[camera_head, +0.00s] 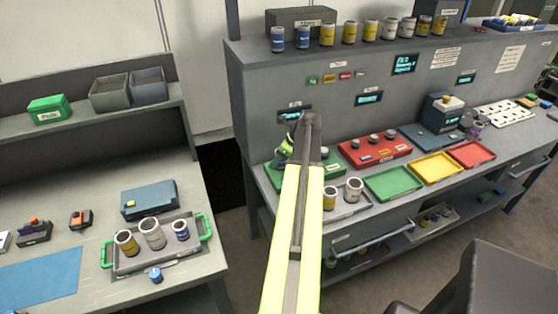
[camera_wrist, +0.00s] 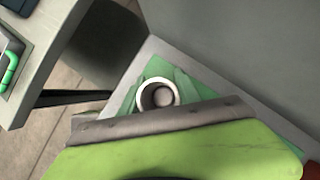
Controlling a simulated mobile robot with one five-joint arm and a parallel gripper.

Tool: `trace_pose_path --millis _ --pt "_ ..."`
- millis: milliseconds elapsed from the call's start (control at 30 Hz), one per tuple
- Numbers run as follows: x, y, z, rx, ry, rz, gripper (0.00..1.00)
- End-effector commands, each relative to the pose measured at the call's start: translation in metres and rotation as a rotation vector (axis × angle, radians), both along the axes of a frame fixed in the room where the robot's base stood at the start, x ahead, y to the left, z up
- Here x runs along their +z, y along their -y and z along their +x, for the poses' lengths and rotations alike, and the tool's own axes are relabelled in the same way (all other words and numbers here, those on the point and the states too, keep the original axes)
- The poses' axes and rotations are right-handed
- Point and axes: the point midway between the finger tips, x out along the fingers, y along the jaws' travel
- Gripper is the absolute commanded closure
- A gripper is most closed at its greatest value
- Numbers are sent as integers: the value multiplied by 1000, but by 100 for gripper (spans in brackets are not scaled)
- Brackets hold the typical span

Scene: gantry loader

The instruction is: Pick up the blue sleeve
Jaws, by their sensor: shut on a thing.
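In the wrist view, my gripper (camera_wrist: 160,92) is shut on a round sleeve (camera_wrist: 142,97), seen from above as a pale ring with a grey round shape inside. Its side colour is hidden there. The sleeve is over the green fixture (camera_head: 327,171) on the bench; I cannot tell whether it is around a post or above one. In the head view, my gripper (camera_head: 284,152) is mostly behind my arm. Other blue-banded sleeves show: one in the left table's tray (camera_head: 181,230) and two on the top shelf (camera_head: 277,40), (camera_head: 303,39).
A red fixture (camera_head: 362,158) with several grey posts stands to the right. Green (camera_head: 393,184), yellow (camera_head: 436,166) and red (camera_head: 472,154) trays follow. A small tray with two sleeves (camera_head: 353,190) is in front. The grey back panel (camera_head: 260,85) rises close behind my gripper.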

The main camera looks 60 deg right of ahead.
Motion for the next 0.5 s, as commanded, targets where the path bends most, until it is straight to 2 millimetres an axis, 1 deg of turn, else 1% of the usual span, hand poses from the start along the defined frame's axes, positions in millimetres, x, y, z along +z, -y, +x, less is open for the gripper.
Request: trace_pose_path --millis 167,267,467,500 --pt "7 0 0 0 0 1 100" --pt "19 0 0 1 0 0 100" --pt "53 0 0 1 0 0 100" --pt "55 9 -8 -3 0 1 100"
